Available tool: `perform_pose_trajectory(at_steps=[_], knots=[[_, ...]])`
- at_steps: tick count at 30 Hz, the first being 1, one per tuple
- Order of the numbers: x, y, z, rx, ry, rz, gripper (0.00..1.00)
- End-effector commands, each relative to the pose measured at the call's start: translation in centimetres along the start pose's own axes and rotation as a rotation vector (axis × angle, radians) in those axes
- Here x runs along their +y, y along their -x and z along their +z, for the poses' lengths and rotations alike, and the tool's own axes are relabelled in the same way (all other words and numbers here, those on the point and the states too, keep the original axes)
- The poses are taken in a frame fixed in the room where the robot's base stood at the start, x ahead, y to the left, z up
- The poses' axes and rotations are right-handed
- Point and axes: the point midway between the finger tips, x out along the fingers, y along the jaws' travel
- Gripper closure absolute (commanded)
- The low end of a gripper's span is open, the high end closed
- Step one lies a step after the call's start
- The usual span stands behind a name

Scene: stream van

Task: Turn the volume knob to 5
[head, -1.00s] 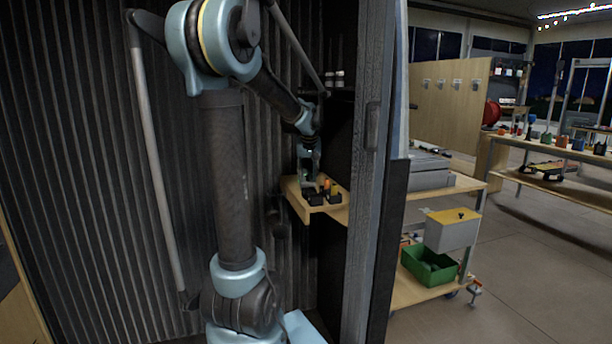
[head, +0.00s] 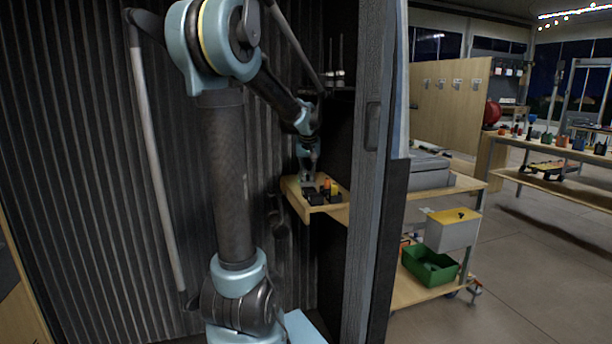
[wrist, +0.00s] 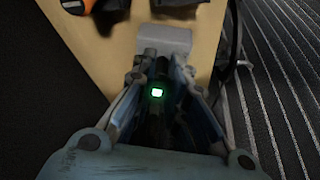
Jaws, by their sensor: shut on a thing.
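My gripper (wrist: 158,85) points down onto a wooden shelf (wrist: 203,50) in the wrist view, with its fingers closed in around a dark, narrow thing between them. This seems to be the volume knob, but the fingers and shadow hide most of it, and no scale or pointer can be read. A pale grey block (wrist: 163,40) lies just beyond the fingertips. In the head view my gripper (head: 307,182) is low at the shelf, small and partly hidden.
Black holders with orange and yellow items (head: 327,188) stand on the shelf close beside my gripper. A ribbed dark wall (head: 90,150) is at the left, and a door post (head: 365,180) stands close at the right. A cart with a green bin (head: 430,268) is outside.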

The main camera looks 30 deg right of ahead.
Motion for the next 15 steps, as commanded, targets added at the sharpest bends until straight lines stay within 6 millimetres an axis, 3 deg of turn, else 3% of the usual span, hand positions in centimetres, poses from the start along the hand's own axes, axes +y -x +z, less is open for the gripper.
perform_pose_trajectory(at_steps=[1,2,4,15], knots=[[0.01,0.01,-0.02,0.0,0.0,0.0,1.0],[0.0,0.01,-0.02,0.0,0.0,0.0,0.82],[0.0,0.01,-0.02,0.0,0.0,0.0,0.66],[-0.01,0.13,-0.01,0.0,0.0,0.0,0.66]])
